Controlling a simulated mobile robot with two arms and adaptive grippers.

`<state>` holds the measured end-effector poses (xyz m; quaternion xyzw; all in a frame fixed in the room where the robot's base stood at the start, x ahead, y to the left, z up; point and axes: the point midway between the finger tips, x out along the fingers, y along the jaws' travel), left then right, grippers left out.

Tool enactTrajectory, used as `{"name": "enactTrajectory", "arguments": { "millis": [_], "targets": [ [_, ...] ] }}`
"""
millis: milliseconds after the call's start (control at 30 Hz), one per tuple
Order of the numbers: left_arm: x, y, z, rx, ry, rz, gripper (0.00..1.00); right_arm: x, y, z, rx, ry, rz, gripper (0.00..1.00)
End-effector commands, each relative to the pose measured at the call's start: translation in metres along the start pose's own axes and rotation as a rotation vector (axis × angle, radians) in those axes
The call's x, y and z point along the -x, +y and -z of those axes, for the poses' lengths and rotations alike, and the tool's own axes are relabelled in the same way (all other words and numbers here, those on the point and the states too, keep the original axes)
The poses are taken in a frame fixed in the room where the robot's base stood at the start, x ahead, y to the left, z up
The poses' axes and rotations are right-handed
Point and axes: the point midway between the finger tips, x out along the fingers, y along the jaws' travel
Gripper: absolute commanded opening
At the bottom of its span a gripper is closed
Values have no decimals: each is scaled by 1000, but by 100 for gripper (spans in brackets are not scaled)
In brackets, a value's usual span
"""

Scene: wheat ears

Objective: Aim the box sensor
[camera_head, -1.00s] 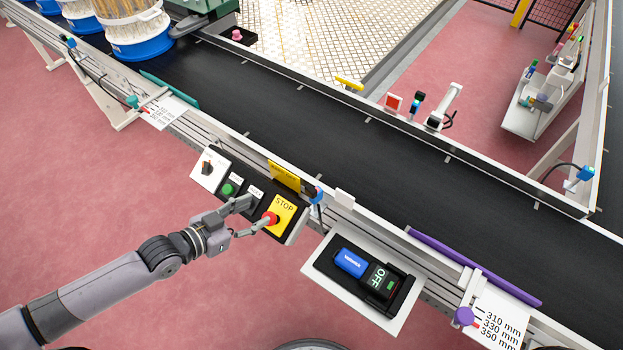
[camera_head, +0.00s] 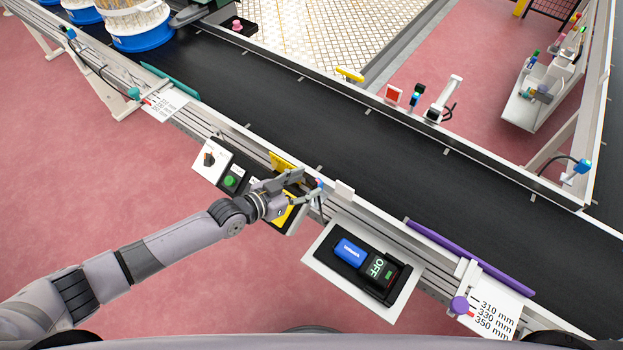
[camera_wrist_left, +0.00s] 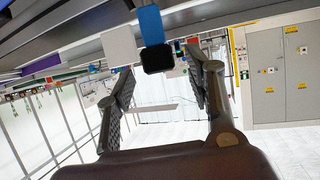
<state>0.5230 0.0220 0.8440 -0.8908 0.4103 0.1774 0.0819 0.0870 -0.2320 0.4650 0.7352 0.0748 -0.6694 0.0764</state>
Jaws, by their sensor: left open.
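A small blue sensor (camera_head: 319,184) sits on the near rail of the conveyor, beside a white plate (camera_head: 341,190). In the left wrist view the sensor (camera_wrist_left: 152,40) shows a blue body with a dark face, ahead of and slightly above the space between my fingers. My left gripper (camera_head: 309,187) is open at the rail, its fingers near the sensor; I cannot tell whether they touch it. In the left wrist view the gripper (camera_wrist_left: 161,78) has nothing between its pads. My right gripper is not in view.
My left arm partly covers the control panel with its green button (camera_head: 230,181) and yellow plate. A tray (camera_head: 317,252) right of it holds a device reading OFF. A purple guide bar (camera_head: 470,256) lines the rail. The black belt (camera_head: 370,165) beyond is clear here.

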Motion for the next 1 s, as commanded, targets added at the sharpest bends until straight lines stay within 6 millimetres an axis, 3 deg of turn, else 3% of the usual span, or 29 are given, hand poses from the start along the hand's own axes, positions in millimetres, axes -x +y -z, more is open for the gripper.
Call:
{"name": "enactTrajectory", "arguments": {
  "millis": [233, 600, 1000],
  "targets": [
    [-27, 0, 0, 0, 1, 0, 48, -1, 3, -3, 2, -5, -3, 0],
    [-30, 0, 0, 1, 1, 0, 48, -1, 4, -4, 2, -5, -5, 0],
    [-30, 0, 0, 1, 0, 0, 21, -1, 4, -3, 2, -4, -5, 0]
  ]
}}
